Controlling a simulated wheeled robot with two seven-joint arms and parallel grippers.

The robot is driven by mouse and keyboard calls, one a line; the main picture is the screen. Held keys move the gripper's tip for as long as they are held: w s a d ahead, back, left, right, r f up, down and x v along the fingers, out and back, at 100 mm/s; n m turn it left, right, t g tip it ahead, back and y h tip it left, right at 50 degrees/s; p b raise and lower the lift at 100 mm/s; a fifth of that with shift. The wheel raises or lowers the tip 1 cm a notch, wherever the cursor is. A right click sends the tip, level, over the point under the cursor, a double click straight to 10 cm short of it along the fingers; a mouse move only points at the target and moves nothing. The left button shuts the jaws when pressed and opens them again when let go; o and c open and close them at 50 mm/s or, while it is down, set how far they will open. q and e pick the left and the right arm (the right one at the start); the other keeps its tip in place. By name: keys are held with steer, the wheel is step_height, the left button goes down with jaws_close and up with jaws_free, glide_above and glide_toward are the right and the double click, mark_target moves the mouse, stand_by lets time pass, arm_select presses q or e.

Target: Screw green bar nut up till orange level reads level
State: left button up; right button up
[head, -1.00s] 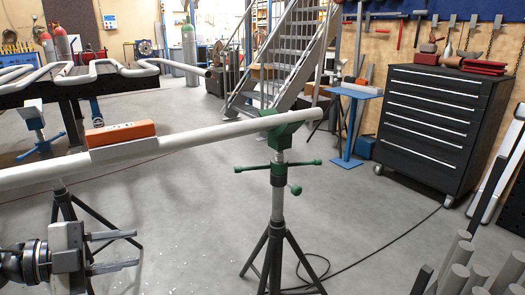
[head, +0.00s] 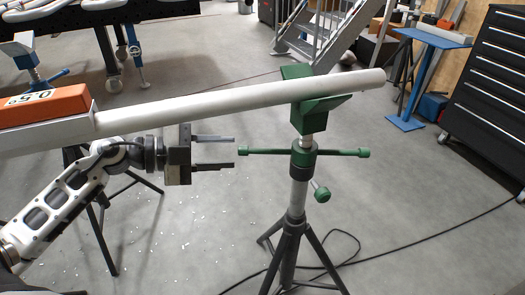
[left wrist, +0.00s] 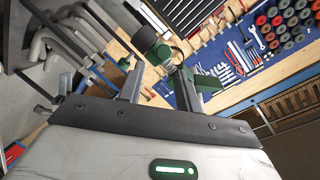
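The green bar nut (head: 303,153) sits on the stand's threaded post below the green V-head (head: 318,110), its crossbar running left to right. The white pipe (head: 230,102) rests in the V-head. The orange level (head: 45,106) lies on a grey block on the pipe, cut off by the left edge; its display seems to read about 0.5, the sign unclear. My left gripper (head: 234,152) is open and empty, fingertips just left of the crossbar's left end. Its open fingers also show in the left wrist view (left wrist: 160,86), with green stand parts beyond. My right gripper is out of view.
The tripod (head: 290,245) stands under the nut, with a small green knob (head: 321,193) below the crossbar. A black cable (head: 415,232) lies on the floor. A blue table (head: 430,40) and dark drawer cabinet (head: 490,90) stand behind right. Open floor lies around the tripod.

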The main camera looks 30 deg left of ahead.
mark_target(253, 151)
arm_select(q)
steer(key=x, duration=0.8)
steer(key=shift+w+d, duration=0.25)
steer(key=shift+w, duration=0.1)
jaws_close()
